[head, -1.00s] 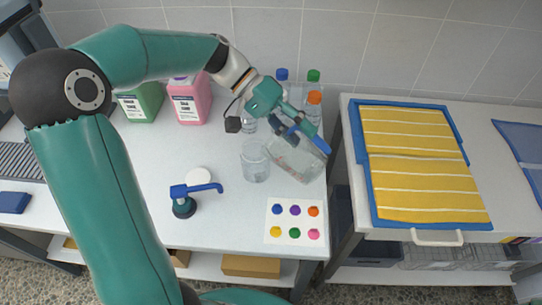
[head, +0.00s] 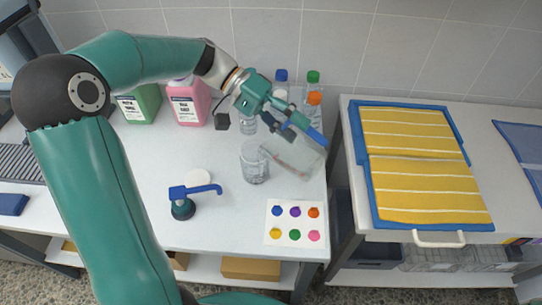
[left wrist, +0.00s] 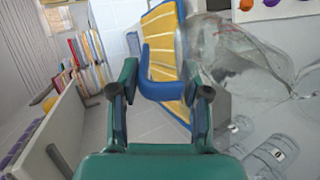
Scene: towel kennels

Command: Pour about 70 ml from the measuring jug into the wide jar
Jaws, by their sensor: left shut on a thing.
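The measuring jug (head: 292,159) is clear with a blue handle (head: 317,139). It is tipped far over to the left, its mouth beside and above the rim of the clear wide jar (head: 255,168), which stands upright on the white table. My left gripper (head: 298,124) is shut on the handle. In the left wrist view the fingers (left wrist: 157,95) straddle the blue handle (left wrist: 155,70), and the clear jug (left wrist: 238,52) lies to the right. I cannot make out a stream or the liquid levels. My right gripper is not in view.
Capped bottles (head: 313,88) stand close behind the jug. Pink (head: 188,103) and green (head: 140,105) containers stand at the back. Yellow towels (head: 415,145) lie on the right table.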

